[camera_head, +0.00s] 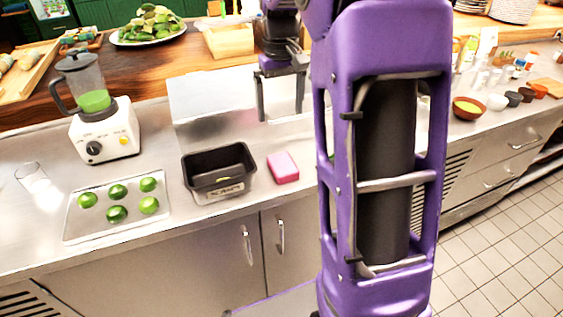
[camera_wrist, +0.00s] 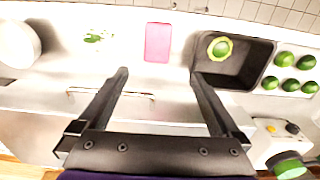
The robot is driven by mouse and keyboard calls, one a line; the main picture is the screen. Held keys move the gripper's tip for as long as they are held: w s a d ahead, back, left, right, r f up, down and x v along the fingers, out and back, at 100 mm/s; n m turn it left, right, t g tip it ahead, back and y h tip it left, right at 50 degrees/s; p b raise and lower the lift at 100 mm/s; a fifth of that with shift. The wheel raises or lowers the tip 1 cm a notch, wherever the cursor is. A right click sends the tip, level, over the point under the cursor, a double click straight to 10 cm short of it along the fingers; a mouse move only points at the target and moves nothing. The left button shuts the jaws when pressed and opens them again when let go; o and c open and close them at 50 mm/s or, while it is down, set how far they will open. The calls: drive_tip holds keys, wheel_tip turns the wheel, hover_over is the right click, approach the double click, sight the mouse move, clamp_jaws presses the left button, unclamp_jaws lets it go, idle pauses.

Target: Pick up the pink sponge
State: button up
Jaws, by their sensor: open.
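The pink sponge (camera_head: 283,166) lies flat on the steel counter, just right of a black bin, in the head view. It also shows in the wrist view (camera_wrist: 158,42), near the top middle, ahead of the fingertips and roughly between their lines. My gripper (camera_head: 281,105) hangs above the counter, behind the sponge in the head view. Its two dark fingers (camera_wrist: 160,75) are spread apart with nothing between them. The sponge is not touched and is fully visible in both views.
The black bin (camera_head: 219,190) holds a green-yellow item and stands close beside the sponge. A tray (camera_head: 75,232) with several limes and a blender (camera_head: 105,135) stand further left. Small bowls (camera_head: 467,108) stand at the right. The counter's front edge is near the sponge.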

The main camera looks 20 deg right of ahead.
drive_tip(key=b, duration=0.1)
hover_over(283, 163)
drive_tip(key=f, duration=1.1)
drive_tip(key=shift+a+f, duration=0.25)
drive_tip(key=shift+f, duration=0.1)
drive_tip(key=shift+d+f+b, duration=0.15)
drive_tip(key=shift+f+b, duration=0.05)
drive_tip(key=shift+f, duration=1.3)
drive_tip(key=shift+d+f+b, duration=0.1)
drive_tip(key=shift+f+b, duration=0.05)
drive_tip(key=shift+f, duration=1.3)
drive_tip(key=shift+c, duration=0.3)
drive_tip(key=c, duration=1.2)
